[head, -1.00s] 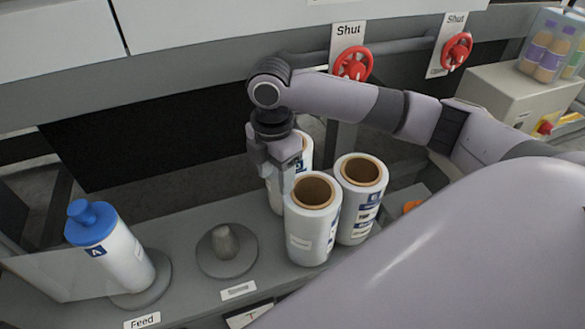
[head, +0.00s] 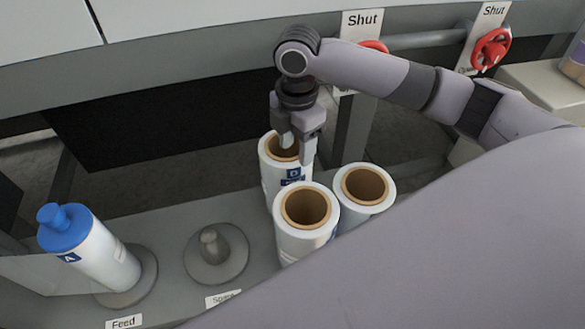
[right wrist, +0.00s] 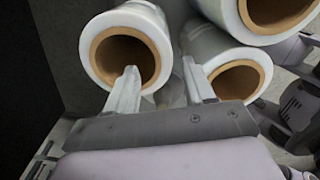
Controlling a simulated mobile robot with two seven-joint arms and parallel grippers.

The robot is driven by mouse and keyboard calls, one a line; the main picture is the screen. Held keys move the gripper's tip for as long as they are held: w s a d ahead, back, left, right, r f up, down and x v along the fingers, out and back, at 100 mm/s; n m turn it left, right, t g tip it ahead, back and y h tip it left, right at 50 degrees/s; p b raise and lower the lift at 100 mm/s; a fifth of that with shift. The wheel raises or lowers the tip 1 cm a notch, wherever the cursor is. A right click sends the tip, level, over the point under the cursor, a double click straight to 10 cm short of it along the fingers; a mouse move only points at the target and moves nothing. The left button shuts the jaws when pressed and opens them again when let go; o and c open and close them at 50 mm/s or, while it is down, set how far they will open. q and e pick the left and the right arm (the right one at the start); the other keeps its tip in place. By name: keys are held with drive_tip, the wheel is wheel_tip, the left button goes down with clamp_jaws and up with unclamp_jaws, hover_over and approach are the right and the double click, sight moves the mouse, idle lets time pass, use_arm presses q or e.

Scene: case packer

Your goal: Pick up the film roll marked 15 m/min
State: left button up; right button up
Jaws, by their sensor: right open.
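Three white film rolls with brown cores stand upright in a cluster on the grey shelf: a back roll (head: 269,184), a front roll (head: 290,240) and a right roll (head: 386,193). The back roll has a blue label with a "D". No 15 m/min marking is readable. My right gripper (head: 299,148) is open at the top of the back roll, pointing down. In the right wrist view, one finger overlaps the core opening of the nearest roll (right wrist: 98,62) and the other is outside its right side. Contact cannot be told. My left gripper is not in view.
A blue-capped roll marked A (head: 105,262) leans on the Feed holder at left. An empty spindle (head: 212,250) stands between it and the rolls. Red valve handles (head: 491,50) with "Shut" signs are behind. My arm hides the shelf's right part.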

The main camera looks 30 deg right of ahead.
sight(301, 169)
drive_tip(key=shift+w+d+f, duration=0.1)
drive_tip(key=shift+w+d, duration=0.05)
drive_tip(key=shift+d, duration=0.05)
drive_tip(key=f, duration=0.4)
drive_tip(key=s+f, duration=0.1)
drive_tip(key=f, duration=0.2)
drive_tip(key=shift+d, duration=0.15)
drive_tip(key=shift+w, duration=0.1)
clamp_jaws()
idle(1.0)
drive_tip(key=shift+r, duration=0.15)
